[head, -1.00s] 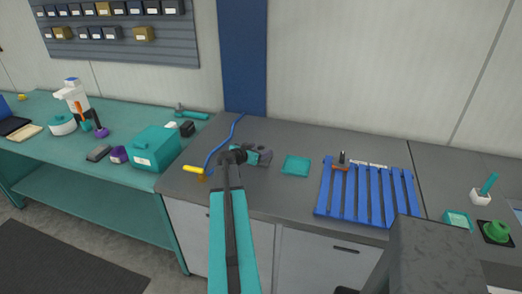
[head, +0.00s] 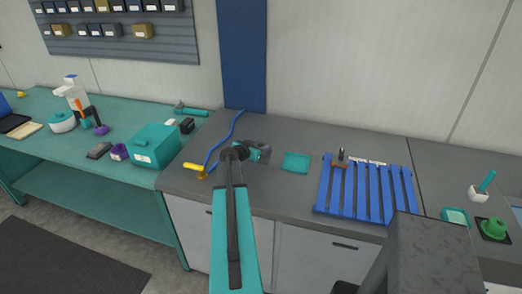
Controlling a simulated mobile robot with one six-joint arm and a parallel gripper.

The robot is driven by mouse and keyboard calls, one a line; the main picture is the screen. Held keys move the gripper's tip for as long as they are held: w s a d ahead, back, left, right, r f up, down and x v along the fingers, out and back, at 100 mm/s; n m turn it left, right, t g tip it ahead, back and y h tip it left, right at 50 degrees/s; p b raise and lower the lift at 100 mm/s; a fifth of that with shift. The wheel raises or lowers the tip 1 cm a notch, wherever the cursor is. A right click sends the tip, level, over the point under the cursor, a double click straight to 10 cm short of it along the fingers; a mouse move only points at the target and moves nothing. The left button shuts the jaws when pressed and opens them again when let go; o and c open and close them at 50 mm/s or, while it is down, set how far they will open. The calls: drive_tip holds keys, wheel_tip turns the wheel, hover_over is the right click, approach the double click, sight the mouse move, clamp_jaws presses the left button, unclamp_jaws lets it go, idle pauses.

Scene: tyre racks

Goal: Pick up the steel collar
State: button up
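I cannot make out a steel collar for certain. A small dark grey upright piece (head: 341,154) stands at the back left of the blue slatted rack (head: 365,190), beside a brown part; it is too small to identify. My gripper (head: 266,153) is over the grey worktop at the end of my teal arm, left of a teal tray (head: 296,162). Its fingers point right. They are too small to show whether they are open or shut, or whether anything is between them.
A yellow-handled tool (head: 195,170) with a blue hose (head: 226,138) lies left of my gripper. A teal box (head: 155,146) stands on the left bench. A green part (head: 493,229) and a white holder (head: 480,193) are at the right. Grey worktop is bare around the teal tray.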

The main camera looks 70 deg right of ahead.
drive_tip(key=c, duration=0.8)
drive_tip(key=shift+o, duration=0.2)
drive_tip(key=shift+r, duration=0.15)
